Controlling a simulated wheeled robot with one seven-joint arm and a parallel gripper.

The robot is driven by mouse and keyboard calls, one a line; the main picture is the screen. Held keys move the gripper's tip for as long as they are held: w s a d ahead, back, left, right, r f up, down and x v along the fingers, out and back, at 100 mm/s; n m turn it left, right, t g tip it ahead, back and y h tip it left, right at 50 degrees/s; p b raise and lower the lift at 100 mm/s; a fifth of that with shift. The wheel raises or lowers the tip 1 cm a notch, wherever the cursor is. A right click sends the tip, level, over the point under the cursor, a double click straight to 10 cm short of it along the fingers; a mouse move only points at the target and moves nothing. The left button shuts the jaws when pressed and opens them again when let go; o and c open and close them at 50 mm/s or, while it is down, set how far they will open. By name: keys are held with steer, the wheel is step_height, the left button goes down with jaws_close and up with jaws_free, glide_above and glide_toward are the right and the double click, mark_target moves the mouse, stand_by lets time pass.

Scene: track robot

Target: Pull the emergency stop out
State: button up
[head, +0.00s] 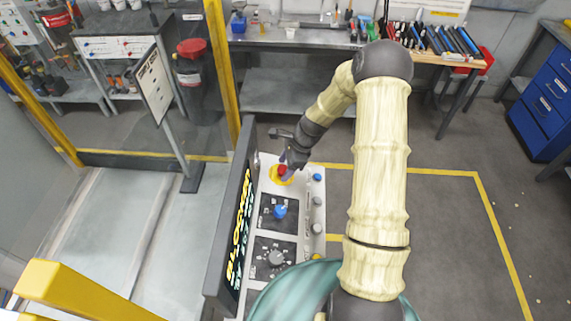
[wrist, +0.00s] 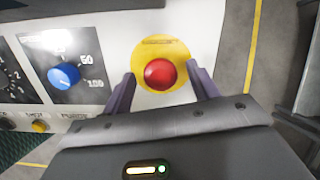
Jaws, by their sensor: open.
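The emergency stop is a round red button (wrist: 160,74) on a yellow disc (wrist: 178,48), set in a light control panel (wrist: 110,22). In the head view the red button (head: 282,170) is at the panel's far end, partly covered by my gripper (head: 290,160). In the wrist view my gripper (wrist: 160,88) is open. Its two purple fingers stand one on each side of the button, with gaps showing between them and the red cap. I cannot tell how far above the panel the fingertips are.
A blue knob (head: 280,211) and a black dial (head: 276,258) lie nearer on the panel. Small buttons (head: 317,201) line its right edge. A dark display board (head: 236,225) stands along its left side. A workbench (head: 290,38) with tools is at the back.

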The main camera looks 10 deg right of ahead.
jaws_close()
steer(key=shift+d+r, duration=0.2)
steer(key=shift+r, duration=0.5)
jaws_free()
steer(key=b+v, duration=0.5)
steer(key=v, duration=1.2)
steer(key=shift+r, duration=0.2)
